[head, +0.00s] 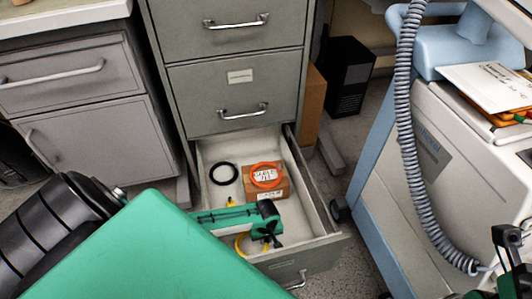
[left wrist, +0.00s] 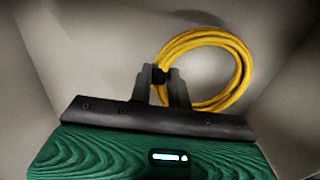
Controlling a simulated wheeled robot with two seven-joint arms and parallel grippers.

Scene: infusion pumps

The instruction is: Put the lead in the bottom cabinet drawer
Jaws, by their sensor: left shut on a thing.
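The lead seems to be a yellow coiled cable (head: 238,245), and it shows fully in the left wrist view (left wrist: 243,72). My left gripper (head: 268,236) is inside the open bottom cabinet drawer (head: 318,250). In the left wrist view its fingers (left wrist: 161,78) are shut on the near left side of the coil. The gripper hides part of the coil in the head view. I cannot tell whether the coil touches the drawer floor. My right gripper (head: 508,240) shows only partly at the lower right edge, away from the drawer.
The drawer also holds a black ring (head: 222,174) and a cardboard box (head: 277,189) with an orange ring (head: 266,174) on it. Closed drawers of the grey cabinet (head: 215,85) rise above. A blue and white cart (head: 440,150) stands to the right.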

